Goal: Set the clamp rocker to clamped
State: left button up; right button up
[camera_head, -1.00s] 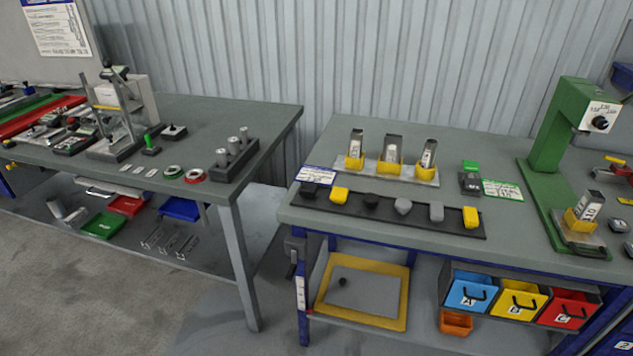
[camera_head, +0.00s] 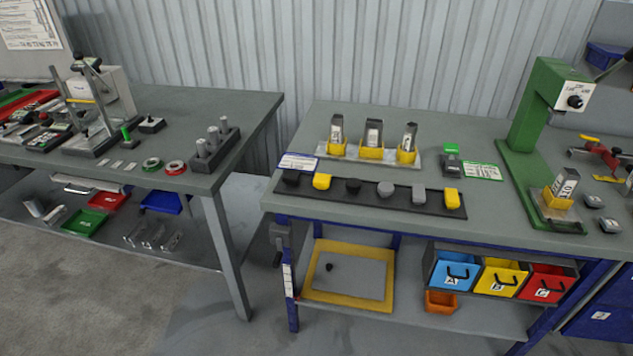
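No part is plainly readable as the clamp rocker, and its setting cannot be told. A small black block with a green top (camera_head: 451,157) stands on the right table, left of a green-edged label (camera_head: 482,171). A small green upright lever (camera_head: 126,135) stands on the left table by the grey fixture (camera_head: 92,127). A green press-like stand with a dial (camera_head: 527,110) rises at the right; a grey labelled part in a yellow holder (camera_head: 563,190) sits on its base. Neither of my grippers is in view.
The right table (camera_head: 310,215) carries a black strip (camera_head: 403,200) of yellow, black and grey pieces, and several yellow holders with grey parts behind. A red-and-yellow tool (camera_head: 600,152) lies far right. Blue, yellow and red bins hang below. A floor gap separates the two tables.

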aim_at(452, 165)
jog(key=i+z, duration=0.25)
jog(key=z, duration=0.25)
jog(key=i+z, duration=0.2)
jog(key=z, duration=0.25)
jog(key=i+j+z, duration=0.1)
jog(key=i, duration=0.3)
jog(key=i+j+z, duration=0.1)
jog(key=i+j, duration=0.15)
jog(key=i, duration=0.2)
jog(key=i+j+z, duration=0.1)
jog(key=i+j, duration=0.15)
jog(key=i, duration=0.15)
